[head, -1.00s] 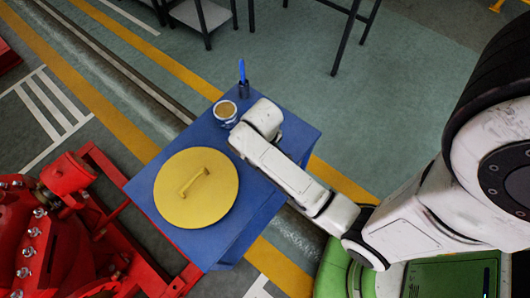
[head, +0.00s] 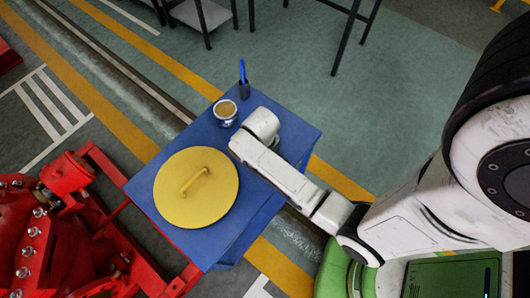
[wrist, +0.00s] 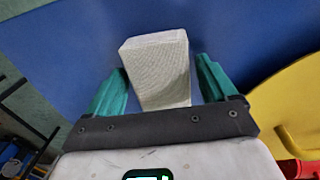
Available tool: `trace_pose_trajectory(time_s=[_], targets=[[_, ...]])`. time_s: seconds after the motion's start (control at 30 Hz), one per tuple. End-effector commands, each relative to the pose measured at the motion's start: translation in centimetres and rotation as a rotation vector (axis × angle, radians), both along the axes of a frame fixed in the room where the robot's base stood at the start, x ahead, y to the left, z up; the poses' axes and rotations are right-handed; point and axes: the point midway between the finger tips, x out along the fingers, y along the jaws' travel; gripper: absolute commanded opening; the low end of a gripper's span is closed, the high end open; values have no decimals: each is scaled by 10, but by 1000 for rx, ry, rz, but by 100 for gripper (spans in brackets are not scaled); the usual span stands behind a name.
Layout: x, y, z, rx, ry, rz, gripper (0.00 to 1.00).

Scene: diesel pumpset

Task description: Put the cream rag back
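The cream rag (wrist: 158,75) shows in the wrist view as a pale, woven, block-like bundle over the blue top. My gripper (wrist: 160,66) has its two teal fingers on either side of the rag. A thin strip of blue shows between the rag and the right finger; the left finger is very near the rag's left edge, and I cannot tell if it touches. The fingers look open. In the head view my arm's white end hides both the gripper and the rag above the blue table (head: 222,250).
A yellow round lid with a handle (head: 205,205) lies on the table, left of my arm. A cup (head: 226,110) and a dark holder with a blue item (head: 243,85) stand at its back corner. Red machinery (head: 60,230) stands at left.

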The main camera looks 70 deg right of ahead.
Motion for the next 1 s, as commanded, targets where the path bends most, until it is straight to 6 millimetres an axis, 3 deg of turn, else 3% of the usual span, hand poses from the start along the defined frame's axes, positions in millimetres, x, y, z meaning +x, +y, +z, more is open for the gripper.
trace_pose_trajectory(time_s=[0.1,0.47,1.0], targets=[[0,0,0,0,0,0,96],[1,0,11,-1,-2,0,96],[3,7,108,-1,-3,0,96]])
